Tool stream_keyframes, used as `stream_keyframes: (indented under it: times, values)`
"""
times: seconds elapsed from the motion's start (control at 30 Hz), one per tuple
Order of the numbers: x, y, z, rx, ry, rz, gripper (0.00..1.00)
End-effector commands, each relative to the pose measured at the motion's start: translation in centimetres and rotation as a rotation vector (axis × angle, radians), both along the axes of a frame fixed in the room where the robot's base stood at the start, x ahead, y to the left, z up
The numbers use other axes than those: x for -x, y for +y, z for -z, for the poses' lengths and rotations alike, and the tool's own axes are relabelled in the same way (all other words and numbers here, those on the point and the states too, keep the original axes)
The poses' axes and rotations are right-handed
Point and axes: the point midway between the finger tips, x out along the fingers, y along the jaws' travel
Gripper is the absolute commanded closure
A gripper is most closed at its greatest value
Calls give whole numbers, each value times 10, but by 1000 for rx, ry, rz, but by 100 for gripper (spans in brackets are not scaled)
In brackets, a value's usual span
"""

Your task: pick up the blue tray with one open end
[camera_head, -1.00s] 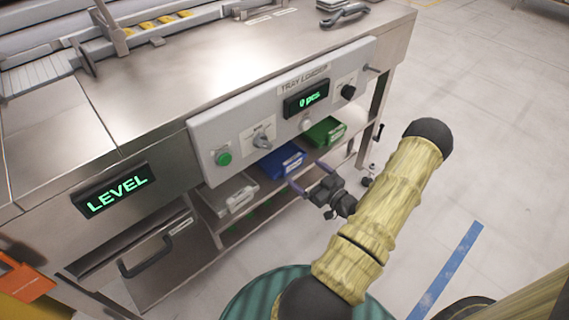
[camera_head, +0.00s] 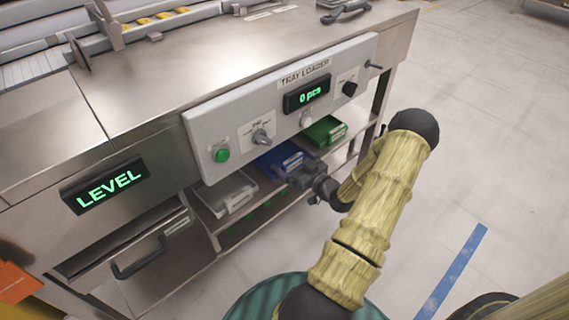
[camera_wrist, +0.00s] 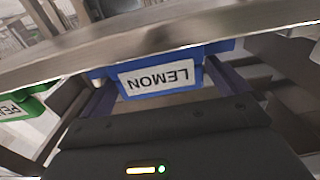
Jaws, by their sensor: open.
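The blue tray (camera_head: 282,157) sits on the upper shelf under the control panel, between a grey-white tray and a green tray. In the wrist view its blue front (camera_wrist: 197,93) carries a label reading LEMON, upside down. My gripper (camera_head: 300,178) is at the front of the blue tray and hides part of it. In the wrist view my gripper (camera_wrist: 168,88) is open, with one finger on each side of the labelled front. I cannot tell whether the fingers touch it. The tray's far part is hidden by the metal edge above.
The green tray (camera_head: 324,131) and the grey-white tray (camera_head: 231,195) flank it closely. The control panel (camera_head: 232,122) overhangs the shelf. A metal edge (camera_wrist: 150,42) crosses the wrist view just above the tray. A lower shelf lies below. The floor at right is open.

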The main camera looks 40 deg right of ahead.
Motion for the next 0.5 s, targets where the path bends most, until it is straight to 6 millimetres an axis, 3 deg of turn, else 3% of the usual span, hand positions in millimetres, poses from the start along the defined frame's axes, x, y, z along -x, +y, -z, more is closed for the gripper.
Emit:
stream_keyframes:
  times: [0.5]
  values:
    - [0, 0, 0, 0, 1, 0, 0]
